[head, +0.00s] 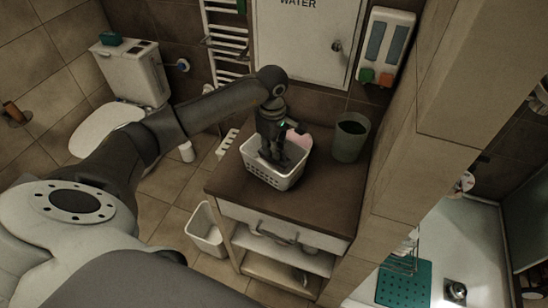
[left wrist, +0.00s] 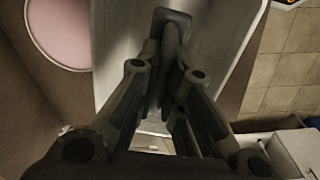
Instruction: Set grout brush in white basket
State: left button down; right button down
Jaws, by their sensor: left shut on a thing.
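The white basket (head: 262,173) stands on the brown top of the cabinet. My left gripper (head: 276,156) points down into the basket, its fingers inside the rim. In the left wrist view my left gripper (left wrist: 165,78) is shut on a dark grey, long-handled thing, which looks like the grout brush (left wrist: 170,30). The brush is over or within the white basket, whose pale inside (left wrist: 222,35) shows around it. I cannot tell whether the brush touches the basket floor. In the head view the brush blends with the dark fingers. My right gripper is not in view.
A round pink thing (head: 298,138) lies just behind the basket, and a dark grey cup (head: 350,138) stands to its right. The front right of the cabinet top (head: 325,205) is bare. A white bin (head: 207,232) stands on the floor at left.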

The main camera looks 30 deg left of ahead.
pick_arm(q)
jog(key=shift+f+b, duration=0.55)
jog(key=shift+f, duration=1.05)
jog(key=shift+f, duration=0.1)
jog(key=c, duration=1.6)
grip_release()
jog(key=shift+o, duration=0.2)
jog(key=shift+w+r, duration=0.1)
jog(key=shift+r, duration=0.35)
jog(key=r, duration=0.3)
jog(key=r+b, duration=0.1)
jog(key=r, duration=0.3)
jog(key=r+b, duration=0.1)
jog(key=r, duration=0.3)
jog(key=shift+s+r, duration=0.2)
jog(key=shift+s, duration=0.1)
